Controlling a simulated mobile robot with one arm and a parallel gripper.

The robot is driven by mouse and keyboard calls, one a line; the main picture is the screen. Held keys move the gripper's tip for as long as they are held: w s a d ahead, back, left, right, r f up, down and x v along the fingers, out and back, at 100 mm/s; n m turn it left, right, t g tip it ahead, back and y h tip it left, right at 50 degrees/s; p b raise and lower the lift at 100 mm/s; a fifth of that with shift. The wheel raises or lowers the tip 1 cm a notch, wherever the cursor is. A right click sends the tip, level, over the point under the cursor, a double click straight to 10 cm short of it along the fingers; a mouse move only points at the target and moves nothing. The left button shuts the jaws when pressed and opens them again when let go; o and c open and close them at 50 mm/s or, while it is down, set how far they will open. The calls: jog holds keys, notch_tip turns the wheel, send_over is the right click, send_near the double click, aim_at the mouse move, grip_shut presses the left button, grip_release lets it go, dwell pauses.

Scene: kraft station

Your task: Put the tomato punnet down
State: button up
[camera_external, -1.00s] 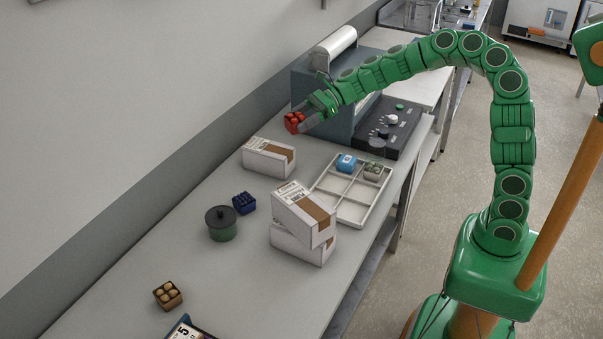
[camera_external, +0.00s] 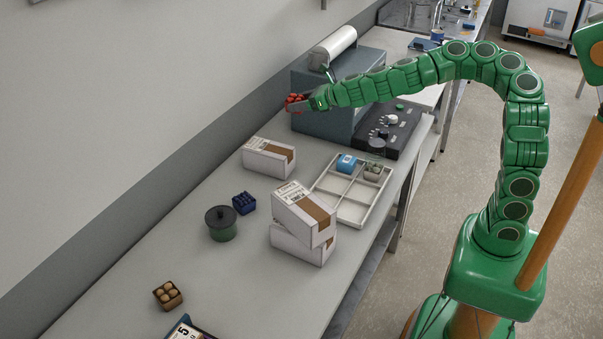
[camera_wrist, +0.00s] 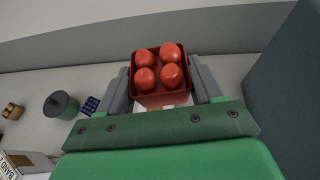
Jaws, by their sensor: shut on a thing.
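The tomato punnet (camera_external: 293,104) is a small red box with several red tomatoes. My gripper (camera_external: 302,104) is shut on it and holds it up in the air, to the left of the grey machine. In the wrist view the punnet (camera_wrist: 160,85) sits upright between the two grey fingers of my gripper (camera_wrist: 162,92), with the tomatoes facing the camera. The grey bench top (camera_external: 160,235) is below; how high the punnet is above it is hard to tell.
A white box (camera_external: 262,160) stands on the bench below the gripper. Two stacked boxes (camera_external: 302,255), a divided tray (camera_external: 350,212), a lidded green pot (camera_external: 222,226), a blue punnet (camera_external: 244,203) and a brown punnet (camera_external: 167,297) stand nearer. The grey machine (camera_external: 325,115) is close on the right.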

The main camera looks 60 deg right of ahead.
jog(key=s+d+m+g+h, duration=0.4)
jog(key=s+d+m+h, duration=0.6)
jog(key=s+h, duration=0.1)
send_over(308, 149)
jog(key=s, duration=0.1)
notch_tip(308, 149, down, 19)
jog(key=shift+s+f, duration=0.1)
jog(key=shift+w+f, duration=0.55)
jog(key=shift+f, duration=1.6)
jog(key=shift+f, duration=0.1)
jog(key=o, duration=1.1)
